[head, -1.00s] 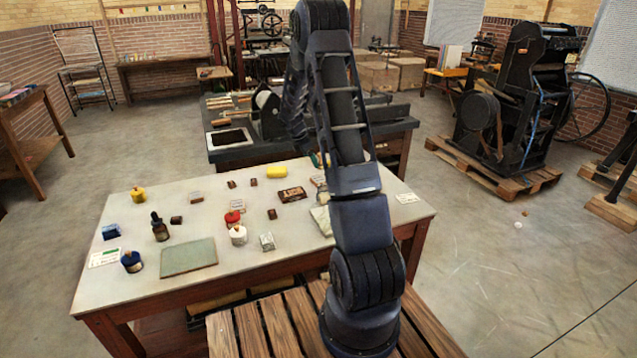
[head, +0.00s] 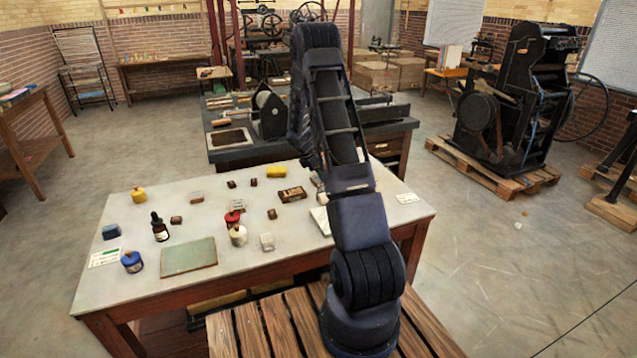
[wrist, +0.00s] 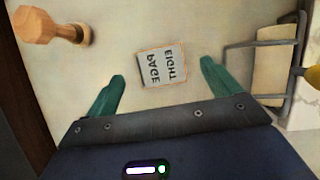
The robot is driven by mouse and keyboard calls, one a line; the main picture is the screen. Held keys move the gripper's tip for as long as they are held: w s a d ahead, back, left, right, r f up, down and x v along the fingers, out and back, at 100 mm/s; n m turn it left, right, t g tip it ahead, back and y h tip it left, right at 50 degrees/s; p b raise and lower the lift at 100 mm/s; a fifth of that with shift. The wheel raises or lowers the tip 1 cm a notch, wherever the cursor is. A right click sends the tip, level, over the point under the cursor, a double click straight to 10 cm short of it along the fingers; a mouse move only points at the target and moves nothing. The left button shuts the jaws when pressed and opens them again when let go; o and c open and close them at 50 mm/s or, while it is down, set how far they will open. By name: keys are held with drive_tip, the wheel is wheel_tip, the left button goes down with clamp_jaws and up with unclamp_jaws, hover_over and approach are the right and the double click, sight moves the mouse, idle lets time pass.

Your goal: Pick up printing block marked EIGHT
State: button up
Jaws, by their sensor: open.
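My gripper (wrist: 162,70) is open, with one green finger on each side of the block. Both fingers look apart from it, with free space on either side. I cannot tell the height of the fingertips above the surface. In the head view my arm hides the gripper, and I cannot pick out the block there.
A wooden knobbed handle (wrist: 48,25) stands upper left in the wrist view; a wire-framed pale object (wrist: 270,70) is close on the right. In the head view the pale table (head: 120,275) carries ink bottles, small blocks and a green-grey slab (head: 188,257). A dark bench stands behind.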

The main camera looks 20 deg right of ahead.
sight(318, 179)
drive_tip(key=x, duration=0.3)
drive_tip(key=shift+d+f, duration=0.15)
drive_tip(key=c, duration=1.1)
